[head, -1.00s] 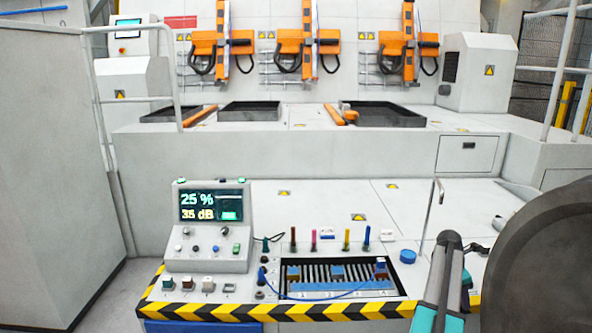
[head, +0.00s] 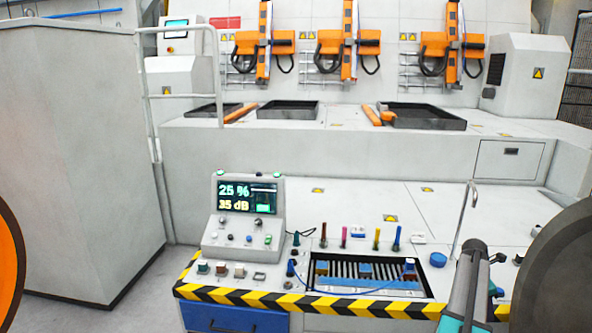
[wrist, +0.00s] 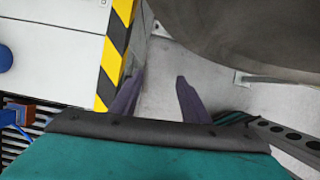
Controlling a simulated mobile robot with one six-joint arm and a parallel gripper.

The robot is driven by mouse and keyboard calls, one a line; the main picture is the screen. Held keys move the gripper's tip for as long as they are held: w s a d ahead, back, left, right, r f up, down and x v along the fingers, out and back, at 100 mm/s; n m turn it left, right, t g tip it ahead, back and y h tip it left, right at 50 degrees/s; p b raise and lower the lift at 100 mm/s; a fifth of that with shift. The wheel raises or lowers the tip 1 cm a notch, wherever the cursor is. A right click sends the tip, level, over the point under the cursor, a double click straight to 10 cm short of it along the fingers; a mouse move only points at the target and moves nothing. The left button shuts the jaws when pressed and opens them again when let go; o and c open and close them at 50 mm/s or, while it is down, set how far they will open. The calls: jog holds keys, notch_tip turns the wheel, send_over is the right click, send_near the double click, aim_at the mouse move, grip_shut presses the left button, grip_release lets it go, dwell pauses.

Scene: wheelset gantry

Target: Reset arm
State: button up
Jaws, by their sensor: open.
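My gripper (wrist: 158,92) shows in the wrist view as two dark purple fingers. They are spread apart with nothing between them, over pale floor beside the console's striped edge. My teal and grey arm (head: 463,285) stands at the lower right in the head view, to the right of the control console (head: 240,240). I cannot make out the fingers in the head view. A large dark round wheel part (head: 565,265) fills the right edge close to the arm. It also shows at the top right of the wrist view (wrist: 240,35).
The console has a yellow-black edge (head: 300,303), a screen and a slotted tray with blue-topped parts. A thin bent metal rod (head: 464,220) rises near the arm. A grey cabinet (head: 80,160) stands left. Orange gantry units (head: 350,45) hang behind. An orange rounded part (head: 8,265) shows far left.

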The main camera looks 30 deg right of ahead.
jog(key=w+a+f+n, duration=0.2)
jog(key=w+a+f, duration=0.5)
jog(key=w+a, duration=0.15)
jog(key=w+a+f+n+y+b, duration=0.1)
jog(key=w+a+f, duration=0.2)
jog(key=a+f, duration=0.6)
jog(key=w+a+f+n, duration=0.2)
jog(key=w+a+f, duration=0.15)
jog(key=a, duration=0.85)
jog(key=w+a+f+n+y+b, duration=0.1)
jog(key=w+a+f, duration=0.2)
jog(key=a+f, duration=0.6)
jog(key=s+a+f+m+g, duration=0.1)
jog(key=s+a+f, duration=0.2)
jog(key=a, duration=0.5)
jog(key=s+a+f+b, duration=0.15)
jog(key=s+a, duration=0.25)
jog(key=a, duration=0.4)
jog(key=s+a+f+m+g, duration=0.1)
jog(key=s+a+f, duration=0.2)
jog(key=a, duration=0.4)
jog(key=s+a+f+m+g+y, duration=0.1)
jog(key=s+a+m, duration=1.1)
jog(key=s+m, duration=0.4)
jog(key=shift+s+f+g+y, duration=0.15)
jog(key=shift+f+g+y, duration=0.15)
jog(key=shift+f+y, duration=0.1)
